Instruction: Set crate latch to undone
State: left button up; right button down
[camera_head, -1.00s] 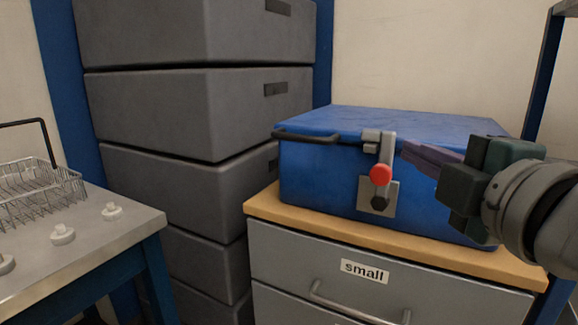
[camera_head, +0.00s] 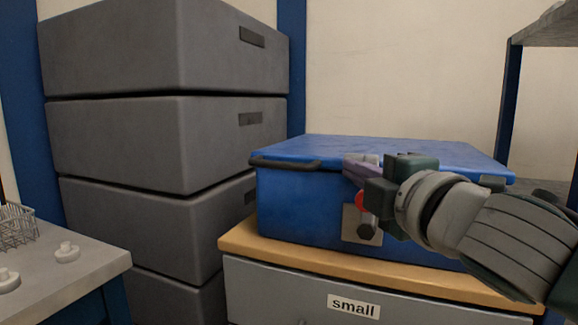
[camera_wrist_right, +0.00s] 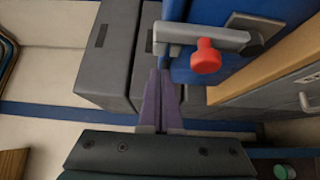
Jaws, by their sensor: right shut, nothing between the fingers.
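The blue crate (camera_head: 300,208) sits closed on a wood-topped cabinet. On its front is the latch: a grey plate (camera_head: 349,222), a dark pivot and a lever with a red knob (camera_head: 360,201). In the wrist view the grey lever (camera_wrist_right: 225,36) runs from the plate to the catch (camera_wrist_right: 162,36) at the lid edge, with the red knob (camera_wrist_right: 206,56) standing out. My right gripper (camera_head: 352,170) is shut and empty, its purple fingertips (camera_wrist_right: 160,74) close beside the lever's catch end; contact cannot be told. The gripper hides part of the lever in the head view. My left gripper is out of view.
Stacked grey boxes (camera_head: 120,145) stand left of the crate. A drawer labelled "small" (camera_head: 354,306) is below the crate. A grey table (camera_head: 80,272) with a wire basket (camera_head: 18,228) is at far left. A blue-framed shelf (camera_head: 510,110) stands at right.

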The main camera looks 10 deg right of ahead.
jog(key=shift+w+a+b, duration=0.15)
jog(key=shift+w+b, duration=0.05)
jog(key=shift+w, duration=1)
jog(key=shift+w+a+b, duration=0.1)
jog(key=shift+w+b, duration=0.05)
jog(key=shift+w, duration=1)
jog(key=s+d+f+m+t+h+b, duration=0.1)
jog(key=s+d+m+t+h+b, duration=0.2)
jog(key=m+b, duration=0.3)
jog(key=s+d+m+t+h+b, duration=0.3)
jog(key=d+m+b, duration=0.3)
jog(key=b, duration=0.7)
jog(key=shift+s+d+f+m, duration=0.2)
jog(key=shift+f+m, duration=0.2)
jog(key=shift+m, duration=0.3)
